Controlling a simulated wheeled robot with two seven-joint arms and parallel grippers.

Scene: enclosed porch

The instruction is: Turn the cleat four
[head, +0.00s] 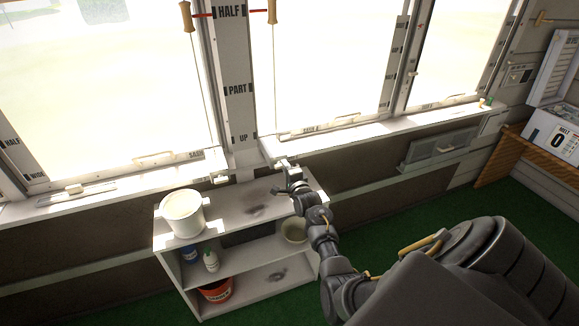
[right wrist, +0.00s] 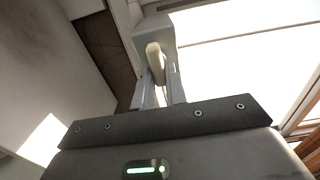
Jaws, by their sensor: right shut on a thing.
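My right gripper (head: 290,172) reaches up to the window sill beside the central post, above the white shelf unit. In the right wrist view, its two pale fingers (right wrist: 160,92) are closed around a rounded cream cleat (right wrist: 155,58). The cleat stands out from a pale mount, and its lower part is between the fingers. In the head view the gripper mostly hides this cleat, and I cannot read a number on it. My left gripper is not in view.
The white shelf unit (head: 163,240) bears a white bucket (head: 183,214); bottles (head: 210,262), an orange bucket (head: 217,291) and a bowl (head: 293,230) are lower down. Toggles (head: 187,16) hang on cords. A wooden counter (head: 497,160) stands at right. Green floor is open.

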